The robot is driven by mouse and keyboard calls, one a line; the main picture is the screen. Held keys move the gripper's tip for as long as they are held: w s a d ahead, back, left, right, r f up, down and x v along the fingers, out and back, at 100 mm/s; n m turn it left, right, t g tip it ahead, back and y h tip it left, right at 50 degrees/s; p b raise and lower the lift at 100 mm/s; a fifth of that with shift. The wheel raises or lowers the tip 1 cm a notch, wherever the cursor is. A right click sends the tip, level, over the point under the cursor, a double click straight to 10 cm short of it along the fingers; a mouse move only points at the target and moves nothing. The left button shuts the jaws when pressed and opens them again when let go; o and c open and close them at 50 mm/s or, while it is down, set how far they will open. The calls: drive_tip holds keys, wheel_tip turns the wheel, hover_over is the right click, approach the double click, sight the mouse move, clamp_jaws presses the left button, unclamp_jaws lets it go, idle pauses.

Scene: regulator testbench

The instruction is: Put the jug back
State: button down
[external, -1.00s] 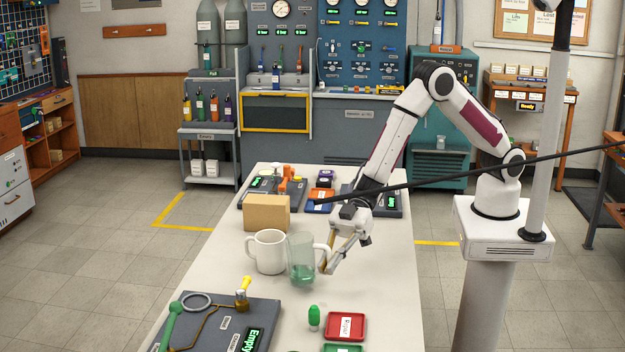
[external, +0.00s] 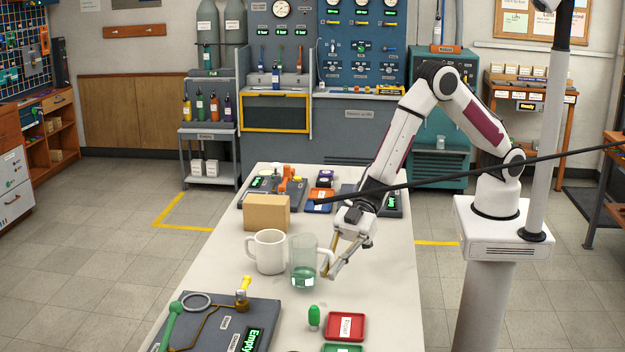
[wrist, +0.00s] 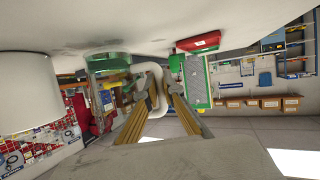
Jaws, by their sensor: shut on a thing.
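The jug (external: 304,258) is a see-through vessel with green liquid low inside and a pale handle on its right. It is upright at the middle of the white table, just right of a white mug (external: 268,252). My gripper (external: 328,269) is at the jug's handle side, shut on the handle. In the wrist view my gripper's fingers (wrist: 158,98) reach to the pale curved handle (wrist: 153,70), and the green of the jug (wrist: 108,64) shows beside it. I cannot tell whether the jug's base touches the table.
A cardboard box (external: 266,213) stands behind the mug. In front are a green bottle-like piece (external: 314,317), a red tray (external: 345,327) and a grey panel (external: 222,322) with a screen reading Empty. Table (external: 385,265) right of my gripper is clear. A dark bar crosses the external view.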

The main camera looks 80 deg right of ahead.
drive_tip(key=shift+r, duration=0.15)
wheel_tip(320, 180, up, 13)
drive_tip(key=shift+r, duration=0.2)
drive_tip(key=shift+w+d+r, duration=0.1)
drive_tip(key=shift+d+r, duration=0.05)
drive_tip(key=shift+d, duration=0.15)
drive_tip(key=s+d+n+g, duration=0.1)
drive_tip(key=s+d+g, duration=0.1)
drive_tip(key=d, duration=0.9)
drive_tip(key=s+d+n+g, duration=0.1)
drive_tip(key=s+d+n, duration=0.15)
drive_tip(key=d, duration=0.85)
drive_tip(key=shift+m+y, duration=0.35)
drive_tip(key=shift+y, duration=0.05)
drive_tip(key=shift+s+a+f, duration=0.1)
drive_tip(key=shift+f, duration=1.2)
drive_tip(key=shift+s+a+f, duration=0.1)
drive_tip(key=shift+f, duration=1.2)
wheel_tip(320, 180, down, 6)
